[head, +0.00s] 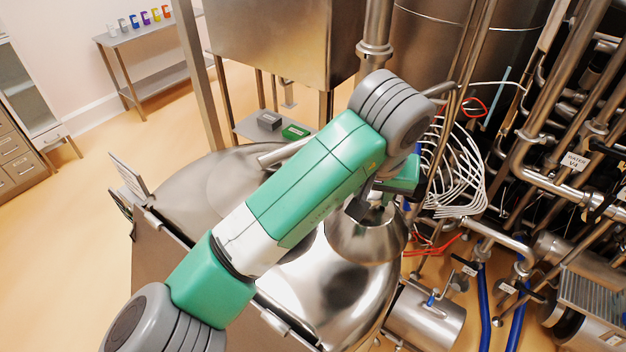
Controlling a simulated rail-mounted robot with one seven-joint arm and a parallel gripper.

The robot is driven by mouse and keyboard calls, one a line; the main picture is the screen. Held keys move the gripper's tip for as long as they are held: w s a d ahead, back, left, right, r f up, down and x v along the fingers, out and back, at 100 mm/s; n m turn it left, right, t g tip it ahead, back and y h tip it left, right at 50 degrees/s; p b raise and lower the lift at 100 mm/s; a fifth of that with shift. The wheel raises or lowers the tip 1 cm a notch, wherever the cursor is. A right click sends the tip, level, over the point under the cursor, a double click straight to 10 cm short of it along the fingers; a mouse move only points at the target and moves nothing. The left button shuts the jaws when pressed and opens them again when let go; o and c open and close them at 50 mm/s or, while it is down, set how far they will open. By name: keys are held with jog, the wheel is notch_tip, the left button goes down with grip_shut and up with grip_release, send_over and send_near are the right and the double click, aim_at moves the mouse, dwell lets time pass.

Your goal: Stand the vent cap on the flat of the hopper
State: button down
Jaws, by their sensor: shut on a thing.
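The hopper (322,280) is a large, shiny steel vessel with a broad curved top, at the lower middle of the head view. My arm crosses in front of it and hides much of its top. My gripper (372,204) points down at the right of the hopper and is partly hidden behind my arm. A shiny steel domed piece, apparently the vent cap (366,238), shows right below the jaws, and my gripper seems shut on its top. I cannot tell whether its lower edge touches the hopper.
Pipes and valves (560,170) crowd the right side, with looped white hoses (455,170) near my gripper. A steel tank (280,40) stands behind. A low shelf (250,127) holds a grey and a green box. The floor at left (70,250) is clear.

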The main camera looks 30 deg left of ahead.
jog(key=shift+w+a+f+b, duration=0.15)
jog(key=shift+f+b, duration=0.55)
notch_tip(320, 180, down, 11)
jog(key=a+b, duration=0.2)
jog(key=b, duration=0.4)
jog(key=shift+a+r+b, duration=0.2)
jog(key=shift+a+b, duration=0.1)
jog(key=shift+a, duration=0.05)
jog(key=shift+f, duration=0.5)
jog(key=c, duration=0.9)
grip_release()
jog(key=shift+c, duration=0.2)
jog(key=v, duration=0.8)
jog(key=shift+b, duration=0.3)
